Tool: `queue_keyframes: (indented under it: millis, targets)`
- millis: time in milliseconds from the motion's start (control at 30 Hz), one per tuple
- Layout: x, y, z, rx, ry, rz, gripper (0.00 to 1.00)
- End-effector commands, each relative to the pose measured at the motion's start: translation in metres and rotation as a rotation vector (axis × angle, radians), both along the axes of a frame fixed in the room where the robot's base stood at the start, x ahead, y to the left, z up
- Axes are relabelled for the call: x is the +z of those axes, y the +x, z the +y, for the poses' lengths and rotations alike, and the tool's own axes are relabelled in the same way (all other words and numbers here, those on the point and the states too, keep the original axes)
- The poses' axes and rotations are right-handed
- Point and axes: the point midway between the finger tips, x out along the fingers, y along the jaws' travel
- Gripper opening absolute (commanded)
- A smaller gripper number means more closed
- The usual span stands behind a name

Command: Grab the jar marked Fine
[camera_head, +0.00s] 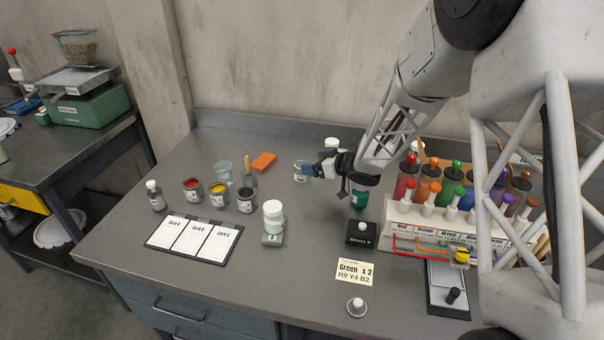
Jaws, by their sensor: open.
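No label reading Fine can be made out on any jar. A pale, see-through jar with a greenish label (299,171) stands towards the back of the bench, just left of my gripper (321,172). My gripper is open and points left; I cannot tell whether it touches this jar. A white-lidded jar (331,143) shows behind my gripper, mostly hidden by it. Another white-lidded jar with a pale green body (273,216) stands on a small grey block, nearer the front.
Paint tins in red (193,190), yellow (219,194) and black (246,200) stand left, behind a card board (194,239). An orange block (264,162) lies at the back. A rack of coloured tubes (460,237) fills the right.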

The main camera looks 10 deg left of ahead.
Motion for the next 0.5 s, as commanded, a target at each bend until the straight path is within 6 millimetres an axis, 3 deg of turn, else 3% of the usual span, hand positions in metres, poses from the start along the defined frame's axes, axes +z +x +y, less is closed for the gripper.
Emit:
queue_keyframes:
  millis: [500]
  targets:
    - [-0.015,0.015,0.037,0.001,-0.001,0.0,0.87]
